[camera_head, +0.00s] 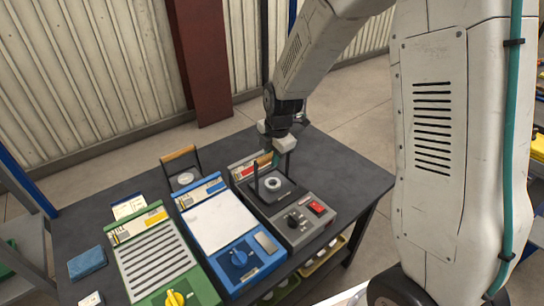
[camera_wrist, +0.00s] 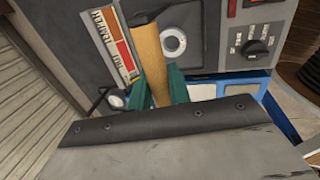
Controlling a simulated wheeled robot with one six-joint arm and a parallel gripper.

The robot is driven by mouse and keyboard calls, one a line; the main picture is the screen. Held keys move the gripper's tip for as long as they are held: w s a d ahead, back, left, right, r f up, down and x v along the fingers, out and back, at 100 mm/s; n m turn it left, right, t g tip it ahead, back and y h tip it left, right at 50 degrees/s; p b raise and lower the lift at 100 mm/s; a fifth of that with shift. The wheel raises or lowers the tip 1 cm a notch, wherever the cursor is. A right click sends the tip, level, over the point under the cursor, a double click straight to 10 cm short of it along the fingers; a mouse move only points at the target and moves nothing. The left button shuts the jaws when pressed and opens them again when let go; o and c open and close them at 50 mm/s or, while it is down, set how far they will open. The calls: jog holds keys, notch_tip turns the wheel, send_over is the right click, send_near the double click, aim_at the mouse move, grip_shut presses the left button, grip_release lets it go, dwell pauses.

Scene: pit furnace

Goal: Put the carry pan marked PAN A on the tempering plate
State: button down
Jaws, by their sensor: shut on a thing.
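My gripper (camera_head: 276,157) has green fingers shut on the wooden handle (camera_wrist: 147,55) of a dark carry pan (camera_head: 288,190), seen from above in the wrist view. The pan holds a pale ring (camera_head: 273,183), which also shows in the wrist view (camera_wrist: 174,43). The pan is over the grey tempering unit (camera_head: 300,235), whose label reads TEMPER in the wrist view. The plate is mostly hidden beneath the pan. I cannot tell whether the pan touches it. No PAN A mark is readable on the held pan.
A second wooden-handled pan (camera_head: 180,153) with a pale disc stands at the back of the dark table (camera_head: 345,180). A blue unit (camera_head: 235,265) and a green slotted unit (camera_head: 155,255) stand left of the tempering unit. A blue block (camera_head: 87,262) lies at far left. The table's right end is clear.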

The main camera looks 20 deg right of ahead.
jog(key=shift+f, duration=0.15)
jog(key=c, duration=1.3)
grip_release()
notch_tip(320, 180, up, 11)
jog(key=s, duration=0.2)
jog(key=s+d+r+m, duration=0.1)
jog(key=s+r+m, duration=0.2)
jog(key=s+m, duration=0.4)
jog(key=s+d+r+m, duration=0.1)
jog(key=s+r+m, duration=0.2)
jog(key=s+m, duration=0.4)
jog(key=s+d+r+m, duration=0.1)
jog(key=s+r+m, duration=0.3)
jog(key=s, duration=1.1)
jog(key=m, duration=0.3)
jog(key=shift+s+d+m+g+h, duration=0.2)
jog(key=shift+d+m+g+h, duration=0.1)
jog(key=shift+d+g, duration=0.1)
